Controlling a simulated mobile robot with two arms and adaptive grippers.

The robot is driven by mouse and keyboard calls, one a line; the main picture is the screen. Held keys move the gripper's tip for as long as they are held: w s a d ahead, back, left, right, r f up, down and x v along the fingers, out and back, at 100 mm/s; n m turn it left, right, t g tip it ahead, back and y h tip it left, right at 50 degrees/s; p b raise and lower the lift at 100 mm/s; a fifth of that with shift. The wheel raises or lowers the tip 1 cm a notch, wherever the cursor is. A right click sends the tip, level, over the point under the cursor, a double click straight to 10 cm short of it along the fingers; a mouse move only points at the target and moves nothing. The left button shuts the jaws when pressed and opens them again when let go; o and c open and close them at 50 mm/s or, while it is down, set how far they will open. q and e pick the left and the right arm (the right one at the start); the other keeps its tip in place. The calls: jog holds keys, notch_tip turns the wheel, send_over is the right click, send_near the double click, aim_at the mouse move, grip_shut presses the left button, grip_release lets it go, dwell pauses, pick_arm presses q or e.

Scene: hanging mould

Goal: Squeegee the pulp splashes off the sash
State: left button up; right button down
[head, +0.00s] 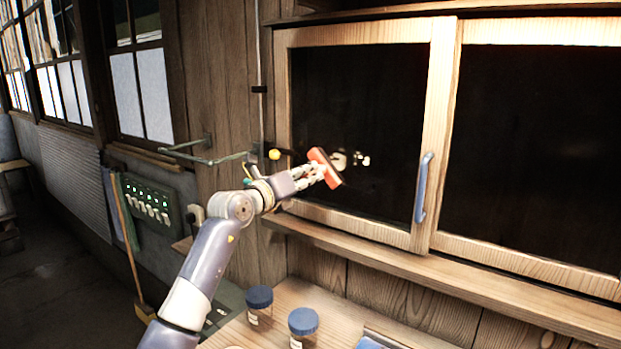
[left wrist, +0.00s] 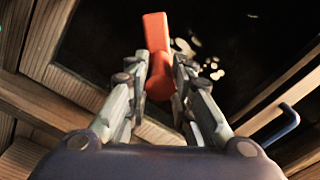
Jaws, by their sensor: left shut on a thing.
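My left gripper (head: 314,174) is shut on an orange-red squeegee (head: 325,166) in front of the left dark glass pane of the wooden sash (head: 437,130). I cannot tell whether the squeegee touches the glass. Pale pulp splashes (head: 365,160) show on the dark glass just right of the squeegee; part of them may be hidden behind it. In the left wrist view, the squeegee (left wrist: 156,45) stands out between the fingers, and several cream splashes (left wrist: 214,66) lie to its right. My right gripper is in neither view.
A blue handle (head: 423,188) sticks out from the sash's middle stile. A wooden ledge (head: 470,282) runs below the sash. Two blue-lidded jars (head: 303,322) stand on the bench below. A green metal bracket (head: 205,152) projects from the wall left of the sash.

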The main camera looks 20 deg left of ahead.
pick_arm(q)
jog(key=shift+r+p, duration=0.5)
jog(key=shift+r, duration=0.2)
jog(key=shift+s+d+p, duration=0.2)
jog(key=shift+d+p, duration=0.15)
jog(key=shift+d, duration=0.15)
jog(key=shift+s+d+p, duration=0.15)
jog(key=shift+d+p, duration=0.15)
jog(key=shift+d, duration=0.2)
jog(key=s+d+p, duration=0.3)
jog(key=d, duration=0.6)
jog(key=shift+s+f, duration=0.1)
jog(key=shift+s, duration=0.05)
jog(key=shift+p+v, duration=0.65)
jog(key=shift+v, duration=2.3)
jog(key=shift+a, duration=0.1)
